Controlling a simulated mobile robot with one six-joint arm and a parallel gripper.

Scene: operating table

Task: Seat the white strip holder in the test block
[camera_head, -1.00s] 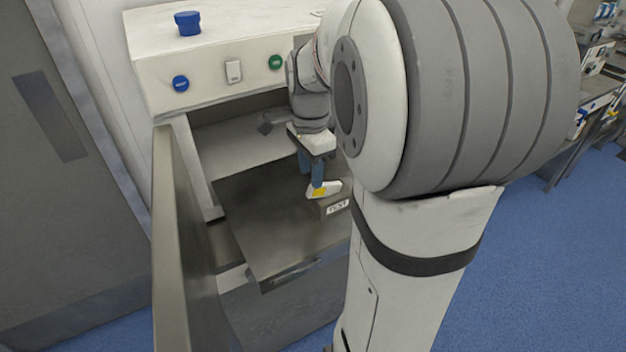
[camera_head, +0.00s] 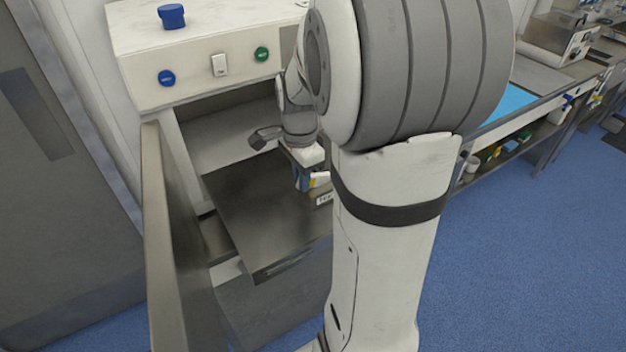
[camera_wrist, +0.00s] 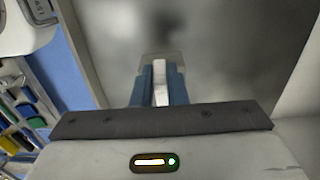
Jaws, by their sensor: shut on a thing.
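My gripper (camera_head: 304,184) has blue fingers and is shut on the white strip holder (camera_head: 320,179), which has a yellow patch. In the wrist view, a narrow white piece (camera_wrist: 160,85) is pinched between the two blue fingers. The test block (camera_head: 324,198) has a white label and sits on the grey metal shelf just below the holder. My arm hides its right side. The holder appears above the block; I cannot tell whether they touch. In the wrist view, a pale squarish shape (camera_wrist: 174,57) lies beyond the fingertips.
The grey shelf (camera_head: 255,225) is clear left of the gripper. An open door (camera_head: 165,220) stands along its left side. Above is a white housing with blue (camera_head: 167,78) and green (camera_head: 262,54) buttons. A bench with a blue mat (camera_head: 503,103) is at right.

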